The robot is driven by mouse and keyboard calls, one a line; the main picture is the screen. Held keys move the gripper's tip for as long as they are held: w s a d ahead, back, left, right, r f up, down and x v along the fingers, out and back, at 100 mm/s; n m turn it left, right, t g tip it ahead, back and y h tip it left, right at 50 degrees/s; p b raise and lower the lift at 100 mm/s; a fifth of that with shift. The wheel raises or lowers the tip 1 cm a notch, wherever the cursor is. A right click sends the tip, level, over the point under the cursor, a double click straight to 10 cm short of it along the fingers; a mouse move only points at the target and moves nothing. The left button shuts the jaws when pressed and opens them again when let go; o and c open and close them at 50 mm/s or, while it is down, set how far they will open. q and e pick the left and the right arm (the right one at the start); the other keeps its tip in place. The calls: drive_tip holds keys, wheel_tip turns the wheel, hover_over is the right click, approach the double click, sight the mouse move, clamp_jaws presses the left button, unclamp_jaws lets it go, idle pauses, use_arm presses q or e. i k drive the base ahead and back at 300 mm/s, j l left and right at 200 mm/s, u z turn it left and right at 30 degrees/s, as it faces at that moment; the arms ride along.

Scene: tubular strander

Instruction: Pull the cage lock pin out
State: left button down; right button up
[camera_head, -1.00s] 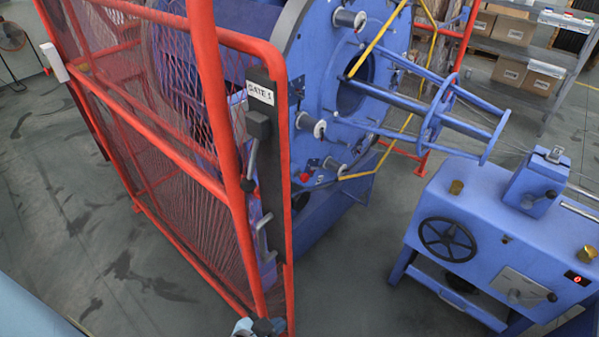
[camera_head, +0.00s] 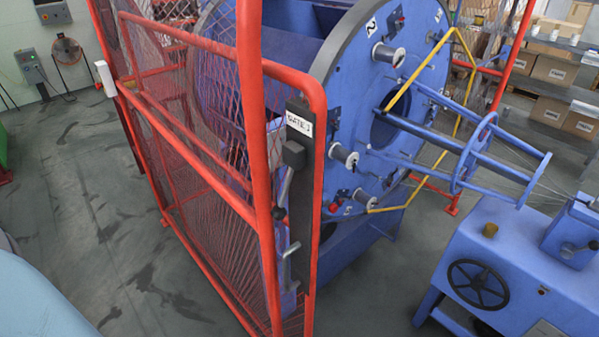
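The blue cage disc (camera_head: 352,105) of the strander stands upright behind the red mesh gate, with its face turned right. A small red knob (camera_head: 333,207) sits low on the disc beside a spool; I cannot tell for sure whether it is the lock pin. The gate (camera_head: 187,135) has a GATE 1 label (camera_head: 299,124) on a dark latch plate, with a lever handle (camera_head: 281,208) below. The gate looks closed, and its post stands just left of the disc. Neither of my grippers is in view.
A blue machine stand (camera_head: 500,255) with a black handwheel (camera_head: 478,285) stands at the lower right. Yellow bars (camera_head: 403,98) cross in front of the disc. Shelves with cardboard boxes (camera_head: 553,70) are at the back right.

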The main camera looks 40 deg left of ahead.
sight(332, 208)
drive_tip(key=i+l+u, duration=0.15)
drive_tip(key=u, duration=1.3)
drive_tip(key=i+j+u, duration=0.15)
drive_tip(key=i+u, duration=0.2)
drive_tip(key=i, duration=0.05)
